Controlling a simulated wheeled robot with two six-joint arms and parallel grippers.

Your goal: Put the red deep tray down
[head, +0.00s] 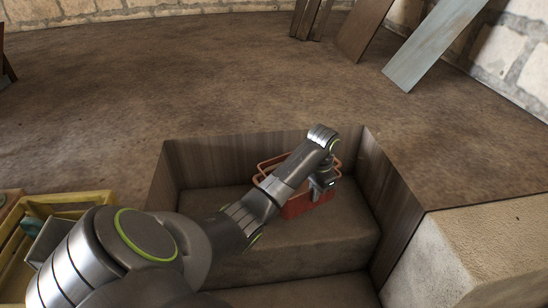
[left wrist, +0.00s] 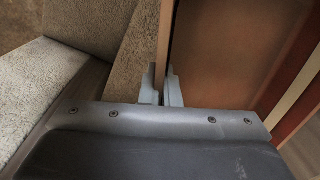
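The red deep tray (head: 297,209) is in the sunken stairwell in the head view, over or on the upper stone step; whether it touches the step I cannot tell. Its orange-red rim shows behind my forearm, which hides much of the tray. My left gripper (head: 321,192) is at the tray's right side. In the left wrist view, the fingers of my left gripper (left wrist: 161,88) are close together on a thin upright edge of the tray, with its brown-orange inside (left wrist: 220,50) to the right. My right gripper is not in view.
Wooden walls (head: 240,155) enclose the stairwell, with a pale stone block (head: 490,245) at right. A yellow crate (head: 70,199) stands at lower left. Planks (head: 432,45) lean at the back right. The brown floor behind the stairwell is clear.

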